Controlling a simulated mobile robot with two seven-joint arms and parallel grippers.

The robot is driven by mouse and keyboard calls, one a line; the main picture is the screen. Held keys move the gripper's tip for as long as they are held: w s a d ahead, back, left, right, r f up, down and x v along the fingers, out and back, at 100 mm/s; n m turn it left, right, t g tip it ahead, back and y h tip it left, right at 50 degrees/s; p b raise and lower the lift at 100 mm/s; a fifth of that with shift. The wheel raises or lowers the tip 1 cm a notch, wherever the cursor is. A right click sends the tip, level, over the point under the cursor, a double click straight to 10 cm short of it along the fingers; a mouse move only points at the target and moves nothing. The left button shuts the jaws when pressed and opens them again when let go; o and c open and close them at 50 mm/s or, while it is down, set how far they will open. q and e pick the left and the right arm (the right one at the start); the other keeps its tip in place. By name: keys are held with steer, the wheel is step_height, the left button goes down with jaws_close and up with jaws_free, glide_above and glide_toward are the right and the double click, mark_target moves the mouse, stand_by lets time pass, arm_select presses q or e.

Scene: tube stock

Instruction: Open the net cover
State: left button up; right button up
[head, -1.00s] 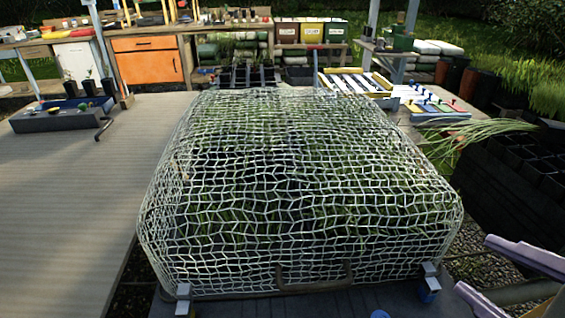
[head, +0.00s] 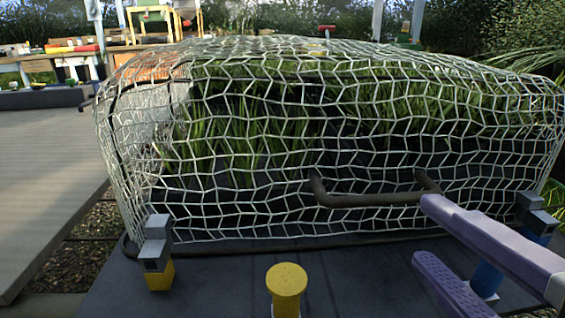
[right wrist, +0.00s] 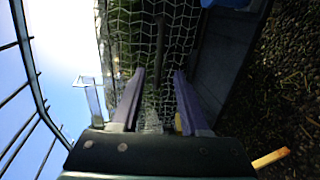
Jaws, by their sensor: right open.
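The white net cover (head: 340,120) is closed over green grass-like plants in the head view. A dark bar handle (head: 375,200) sits low on its front. My right gripper (head: 422,230) is open, in front of the net and just below the handle's right end. In the right wrist view, the two purple fingers of my right gripper (right wrist: 156,90) are apart, with the net (right wrist: 135,40) and a dark bar (right wrist: 160,45) ahead between them. Grey clips stand at the cover's front left corner (head: 156,240) and front right corner (head: 538,222). My left gripper is not in view.
A yellow round-topped knob (head: 287,280) stands on the dark surface in front of the cover. The yellow and blue parts below the clips rise near the front corners. A grey wooden deck (head: 45,185) lies at the left, mostly bare.

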mark_target(391, 201)
steer(key=b+x, duration=0.1)
steer(key=x, duration=0.8)
jaws_close()
stand_by(1.3)
